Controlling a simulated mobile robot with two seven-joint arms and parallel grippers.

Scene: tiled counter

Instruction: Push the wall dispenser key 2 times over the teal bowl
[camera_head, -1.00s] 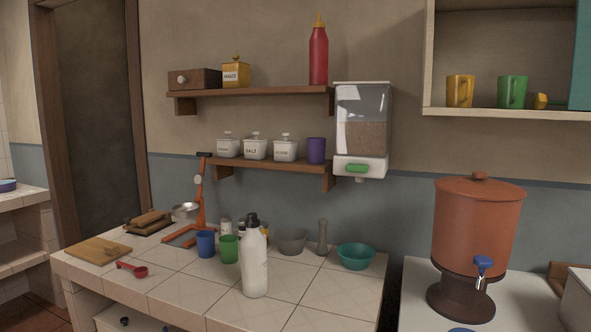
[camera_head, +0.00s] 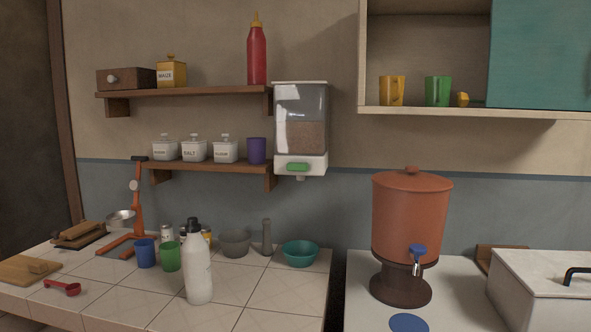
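The wall dispenser (camera_head: 301,115) hangs on the wall right of the shelves. It has a clear hopper part filled with brown grain and a white base. Its green key (camera_head: 298,167) is on the front of the base, with a small spout beneath. The teal bowl (camera_head: 300,255) stands upright on the tiled counter, below the dispenser, near the counter's right edge. Its inside looks empty from here. Neither of my grippers is in view.
A grey bowl (camera_head: 234,243) and a grey pestle-like object (camera_head: 267,238) stand left of the teal bowl. A white bottle (camera_head: 197,270) stands nearer the front. A gap separates the tiled counter (camera_head: 255,291) from the counter with the clay water urn (camera_head: 410,220).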

